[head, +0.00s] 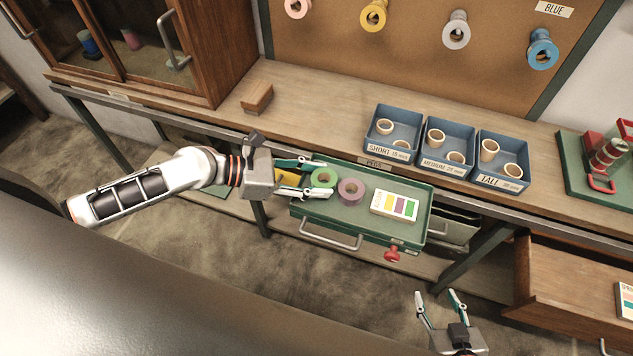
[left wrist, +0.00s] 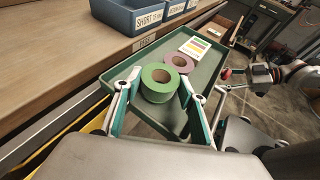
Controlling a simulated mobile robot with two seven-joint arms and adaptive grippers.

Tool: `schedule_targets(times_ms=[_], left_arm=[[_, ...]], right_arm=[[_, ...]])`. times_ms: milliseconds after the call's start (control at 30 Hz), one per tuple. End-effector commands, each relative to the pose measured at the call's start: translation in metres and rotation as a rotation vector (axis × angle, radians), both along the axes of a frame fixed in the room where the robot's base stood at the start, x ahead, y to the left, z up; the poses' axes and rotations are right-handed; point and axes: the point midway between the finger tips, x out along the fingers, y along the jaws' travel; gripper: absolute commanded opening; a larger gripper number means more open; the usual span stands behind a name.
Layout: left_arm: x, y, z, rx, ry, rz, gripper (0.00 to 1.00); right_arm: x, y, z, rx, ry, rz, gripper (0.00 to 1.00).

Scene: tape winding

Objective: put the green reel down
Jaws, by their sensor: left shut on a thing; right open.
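The green reel (head: 324,178) is at the left part of the open green drawer (head: 372,223). My left gripper (head: 322,178) is shut on the green reel, with a finger on either side of it. The left wrist view also shows the green reel (left wrist: 159,82) between the fingers, over the drawer floor. I cannot tell whether the reel touches the floor. A purple reel (head: 351,191) lies just right of it in the drawer. My right gripper (head: 441,300) is open and empty, low in front of the bench.
A colour-striped card (head: 395,205) lies in the drawer, right of the purple reel. Blue trays (head: 447,150) with tan rings stand on the bench (head: 315,115) behind. An open wooden drawer (head: 560,290) stands at right.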

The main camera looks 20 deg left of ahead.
Motion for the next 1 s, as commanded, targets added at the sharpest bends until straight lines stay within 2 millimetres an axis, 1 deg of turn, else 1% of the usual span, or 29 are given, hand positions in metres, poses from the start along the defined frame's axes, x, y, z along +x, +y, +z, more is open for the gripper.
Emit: schedule_targets(times_ms=[33,100,333,467,500,733,833,1000], left_arm=[[0.000,0.000,-0.007,-0.001,0.002,0.001,0.20],[0.000,0.000,-0.009,0.000,0.001,0.000,0.20],[0.000,0.000,-0.008,0.000,-0.001,0.000,0.20],[0.000,0.000,-0.011,0.000,0.000,0.000,0.20],[0.000,0.000,-0.010,0.000,-0.001,0.000,0.47],[0.000,0.000,-0.010,0.000,-0.001,0.000,0.47],[0.000,0.000,-0.007,0.001,-0.002,-0.001,0.47],[-0.008,0.017,-0.003,0.005,0.000,0.000,0.47]], right_arm=[[-0.001,0.000,-0.004,0.000,0.003,0.000,0.48],[-0.001,0.000,-0.005,0.000,0.003,0.000,0.48],[0.001,0.000,0.000,0.000,-0.003,0.000,0.48],[0.001,0.000,-0.001,0.001,-0.004,0.000,0.48],[0.001,0.000,0.000,0.002,-0.004,-0.001,0.48],[0.000,0.000,-0.002,0.001,-0.002,-0.001,0.48],[0.000,0.000,-0.002,0.000,0.000,0.000,0.48],[-0.002,0.000,-0.006,0.000,0.005,0.000,0.48]])
